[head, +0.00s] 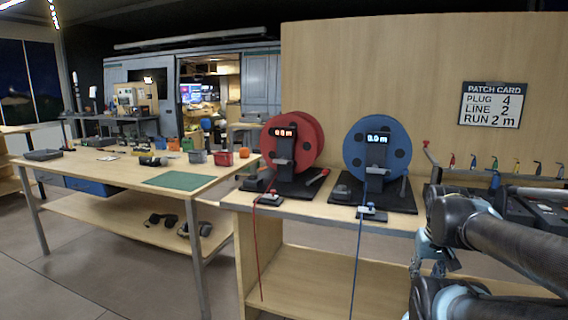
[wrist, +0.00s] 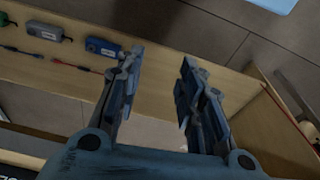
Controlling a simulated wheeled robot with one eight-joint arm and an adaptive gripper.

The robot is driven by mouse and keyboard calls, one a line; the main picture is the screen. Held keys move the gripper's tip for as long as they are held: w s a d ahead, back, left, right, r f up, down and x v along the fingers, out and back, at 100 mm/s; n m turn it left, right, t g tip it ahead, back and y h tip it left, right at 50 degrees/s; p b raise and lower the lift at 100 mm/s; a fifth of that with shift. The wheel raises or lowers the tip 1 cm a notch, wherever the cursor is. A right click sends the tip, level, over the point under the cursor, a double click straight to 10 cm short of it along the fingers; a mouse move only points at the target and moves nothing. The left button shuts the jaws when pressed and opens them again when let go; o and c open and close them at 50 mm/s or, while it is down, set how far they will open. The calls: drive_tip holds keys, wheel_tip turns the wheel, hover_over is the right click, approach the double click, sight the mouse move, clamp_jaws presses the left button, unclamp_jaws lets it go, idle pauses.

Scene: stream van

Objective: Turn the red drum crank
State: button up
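The red drum (head: 308,138) stands on a black base on the bench, with a dark post and a lit display in front. A crank with a red grip (head: 317,178) shows low at its right side. My gripper (head: 432,262) is at the right in the head view, low beside the bench front, well right of the red drum and apart from it. In the wrist view my gripper (wrist: 160,82) has its two fingers spread with nothing between them. The red drum and its crank are not in the wrist view.
A blue drum (head: 360,148) stands right of the red one, between it and my arm. Red (head: 257,240) and blue cables hang over the bench front. A red-tipped lever (head: 426,145) rises farther right. Small boxes (wrist: 103,47) with leads lie on a wooden surface.

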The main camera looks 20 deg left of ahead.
sight(284, 162)
drive_tip(key=shift+w+a, duration=0.1)
drive_tip(key=shift+w, duration=0.05)
